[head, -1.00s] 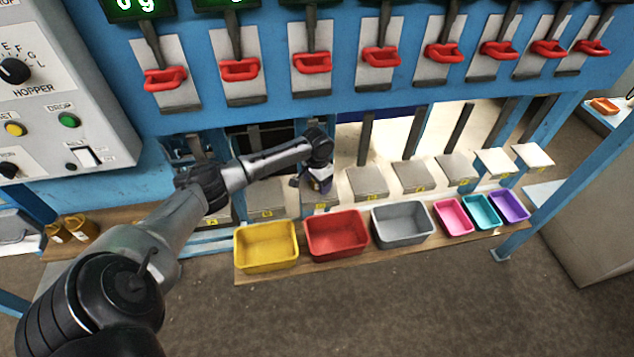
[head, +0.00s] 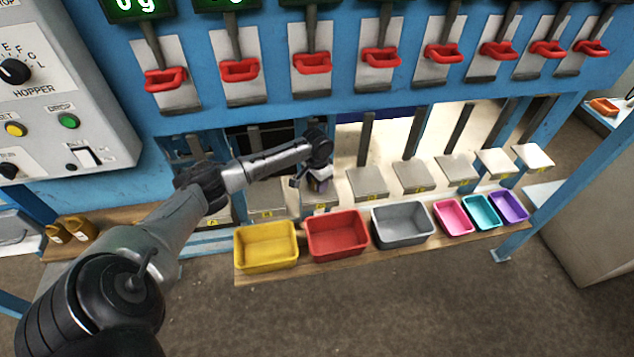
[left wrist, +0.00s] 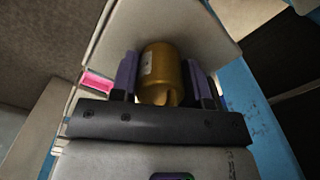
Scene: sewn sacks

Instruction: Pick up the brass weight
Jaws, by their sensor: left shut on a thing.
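The brass weight (left wrist: 165,68) is a golden cylinder with a pale label. It shows in the left wrist view between the two purple-padded fingers of my left gripper (left wrist: 162,80), which is shut on it. In the head view my left gripper (head: 320,186) is over a grey weighing plate (head: 330,200), behind the red bin. There the weight is mostly hidden by the gripper, and I cannot tell whether it touches the plate. My right gripper is not in view.
Yellow (head: 266,262), red (head: 337,250) and grey (head: 403,238) bins stand on a wooden shelf, with smaller pink, teal and purple bins to the right. Two other brass weights (head: 84,229) sit at the far left. Red-handled levers hang above on the blue panel.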

